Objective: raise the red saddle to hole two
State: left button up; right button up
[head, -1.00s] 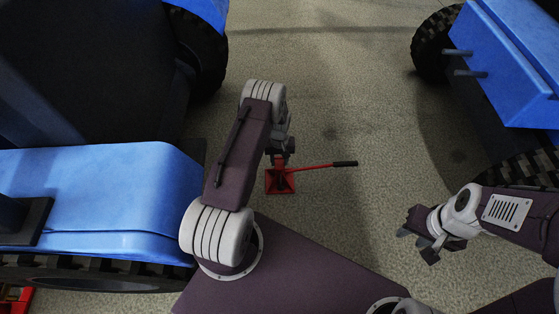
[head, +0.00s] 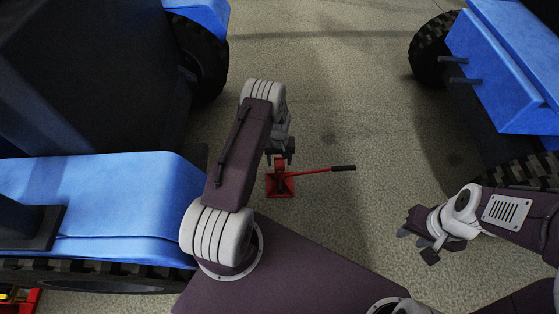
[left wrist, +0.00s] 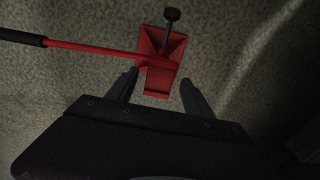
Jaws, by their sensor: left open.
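A red jack-like device (head: 281,184) stands on the floor in the head view, with a thin red lever ending in a black grip (head: 343,168) pointing right. I cannot tell which part is the saddle, and no holes are readable. The device (left wrist: 157,78) also shows in the left wrist view, with a black knob (left wrist: 172,14) on a stem and the lever running left. My left gripper (head: 281,154) is above the device, open and empty; its fingers (left wrist: 160,92) appear either side of the device's near end. My right gripper (head: 416,245) is open and empty, well to the right.
A blue tractor-like vehicle (head: 100,190) with black tyres stands close on the left. Another blue vehicle (head: 500,75) stands at the upper right. A red object (head: 20,300) is partly cut off at the bottom left.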

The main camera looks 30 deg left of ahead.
pick_arm(q)
notch_tip(320, 180, up, 9)
jog(key=p, duration=0.5)
jog(key=shift+f, duration=0.15)
